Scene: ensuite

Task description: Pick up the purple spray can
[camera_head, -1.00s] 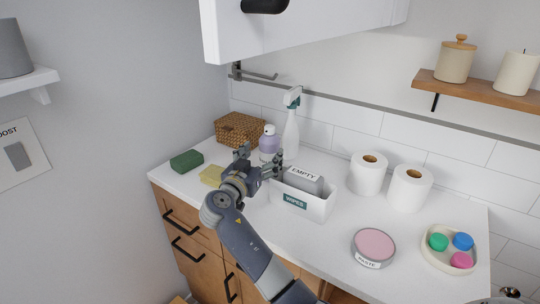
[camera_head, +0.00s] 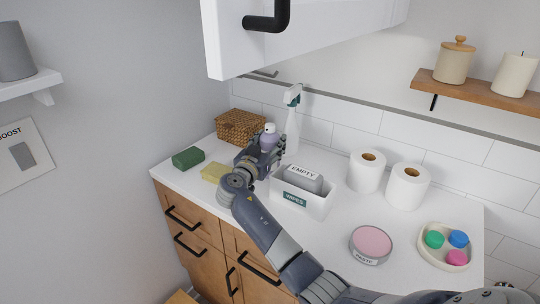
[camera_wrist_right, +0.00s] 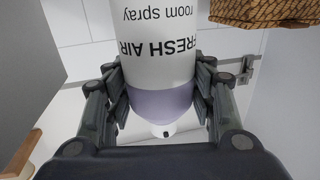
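The purple spray can (camera_head: 268,141) stands on the white counter at the back, with a pale cap. My right gripper (camera_head: 268,154) is at the can, its fingers on either side of it. In the right wrist view the can (camera_wrist_right: 158,50) looks upside down, white with "FRESH AIR room spray" lettering and a purple band. The right gripper's fingers (camera_wrist_right: 160,85) flank it closely there; I cannot tell whether they press on it. The gripper hides the can's lower part in the head view. My left gripper is not in view.
A white spray bottle (camera_head: 291,130) stands close right of the can, a wicker basket (camera_head: 240,121) behind left. A white wipes bin (camera_head: 314,205) is right of my gripper. A yellow sponge (camera_head: 215,172) and green block (camera_head: 188,158) lie left. A cabinet (camera_head: 300,35) hangs above.

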